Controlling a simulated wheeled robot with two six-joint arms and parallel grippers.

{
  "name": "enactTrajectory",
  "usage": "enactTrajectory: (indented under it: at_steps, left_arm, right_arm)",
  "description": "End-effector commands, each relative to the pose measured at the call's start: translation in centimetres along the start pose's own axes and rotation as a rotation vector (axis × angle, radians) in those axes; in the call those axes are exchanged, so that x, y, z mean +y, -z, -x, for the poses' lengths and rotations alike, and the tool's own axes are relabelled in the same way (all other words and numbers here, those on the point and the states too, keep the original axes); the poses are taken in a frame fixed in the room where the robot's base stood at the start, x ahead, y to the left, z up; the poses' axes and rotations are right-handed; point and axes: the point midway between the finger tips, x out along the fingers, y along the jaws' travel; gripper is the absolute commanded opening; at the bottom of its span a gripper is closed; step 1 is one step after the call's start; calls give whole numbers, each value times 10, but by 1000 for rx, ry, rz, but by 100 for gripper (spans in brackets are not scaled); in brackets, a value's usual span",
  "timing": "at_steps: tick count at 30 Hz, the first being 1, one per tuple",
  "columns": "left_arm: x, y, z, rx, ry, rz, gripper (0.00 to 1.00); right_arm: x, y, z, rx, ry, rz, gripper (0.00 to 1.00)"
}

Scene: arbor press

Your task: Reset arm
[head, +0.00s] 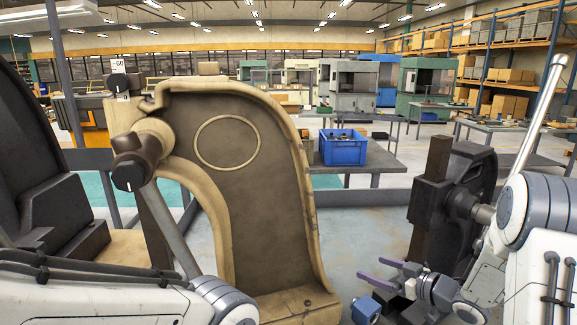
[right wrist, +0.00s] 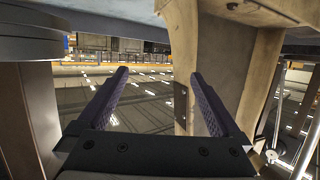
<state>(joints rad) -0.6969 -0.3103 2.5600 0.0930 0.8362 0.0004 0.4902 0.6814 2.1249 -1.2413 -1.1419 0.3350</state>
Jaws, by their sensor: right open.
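A large beige arbor press frame (head: 250,200) stands in the middle of the head view. A dark hub (head: 130,170) sits at its left side, and a grey bar (head: 172,232) slopes down from it behind my left arm. My right gripper (head: 368,268) is low, right of the frame's base, with its purple fingers apart and pointing left. In the right wrist view, its fingers (right wrist: 159,73) are spread with nothing between them. Beige casting (right wrist: 225,55) shows beyond the right finger. My left gripper is not in view; only its arm shows at bottom left.
A dark machine (head: 460,190) stands at the right, with a bright rod (head: 542,110) rising near it. Another dark machine (head: 40,170) is at the left. A blue crate (head: 343,147) sits on a grey table behind. A small blue block (head: 366,310) is below my right gripper.

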Motion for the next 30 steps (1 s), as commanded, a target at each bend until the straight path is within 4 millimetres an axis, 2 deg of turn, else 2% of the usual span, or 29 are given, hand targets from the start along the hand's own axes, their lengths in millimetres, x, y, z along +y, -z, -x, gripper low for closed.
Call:
enactTrajectory:
  at_steps: [3, 18, 27, 30]
  left_arm:
    - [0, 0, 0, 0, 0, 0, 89]
    - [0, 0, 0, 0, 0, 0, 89]
    - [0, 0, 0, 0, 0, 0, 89]
    - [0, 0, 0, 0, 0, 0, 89]
  right_arm:
    - [-12, -22, 0, -2, 2, -6, 100]
    - [-68, -104, 12, -4, -49, -22, 100]
    - [-104, -146, 29, -5, -110, -40, 100]
    - [-110, -153, 33, 1, -117, -34, 100]
